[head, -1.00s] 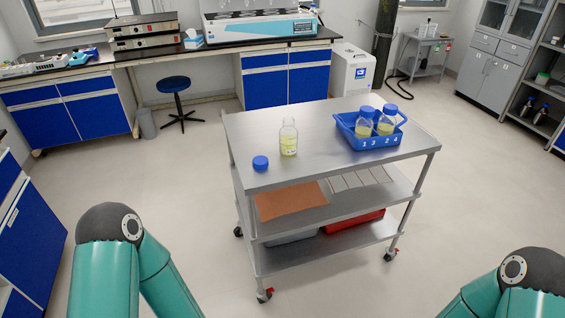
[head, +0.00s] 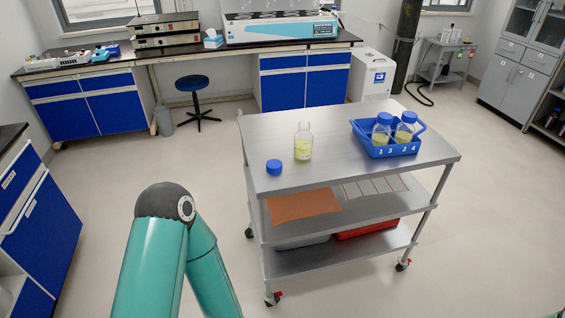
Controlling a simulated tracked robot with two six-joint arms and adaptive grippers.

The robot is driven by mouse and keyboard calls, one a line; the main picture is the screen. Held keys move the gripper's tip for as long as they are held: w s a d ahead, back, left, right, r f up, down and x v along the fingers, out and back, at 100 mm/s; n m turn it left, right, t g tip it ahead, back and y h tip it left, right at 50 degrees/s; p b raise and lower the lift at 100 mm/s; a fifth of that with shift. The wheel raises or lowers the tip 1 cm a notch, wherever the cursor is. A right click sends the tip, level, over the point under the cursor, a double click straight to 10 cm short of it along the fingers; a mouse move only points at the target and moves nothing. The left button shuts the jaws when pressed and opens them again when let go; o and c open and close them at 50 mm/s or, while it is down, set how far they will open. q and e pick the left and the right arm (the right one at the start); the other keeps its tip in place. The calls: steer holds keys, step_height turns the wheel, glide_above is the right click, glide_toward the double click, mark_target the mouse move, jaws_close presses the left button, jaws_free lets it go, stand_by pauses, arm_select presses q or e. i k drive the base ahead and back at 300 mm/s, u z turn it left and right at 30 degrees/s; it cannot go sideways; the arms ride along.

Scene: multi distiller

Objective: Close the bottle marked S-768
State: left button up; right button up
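An uncapped clear bottle (head: 303,143) with yellow liquid stands upright on the top shelf of the steel cart (head: 350,165). Its label is too small to read. A loose blue cap (head: 274,167) lies on the cart top, to the left of the bottle and nearer to me, apart from it. Two more bottles with blue caps, a left one (head: 382,128) and a right one (head: 405,126), stand in a blue numbered carrier (head: 390,149) at the cart's right. My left arm shows at the lower left, but its gripper is out of the picture. My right gripper is also out of view.
The cart's lower shelves hold an orange-brown sheet (head: 304,203) and a red tray (head: 366,229). A blue stool (head: 193,84) stands by the back bench (head: 200,57). Blue cabinets (head: 40,222) stand at the left. The floor around the cart is clear.

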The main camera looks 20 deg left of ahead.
mark_target(304, 138)
steer(key=z, duration=0.1)
steer(key=i, duration=1)
steer(key=u, duration=0.7)
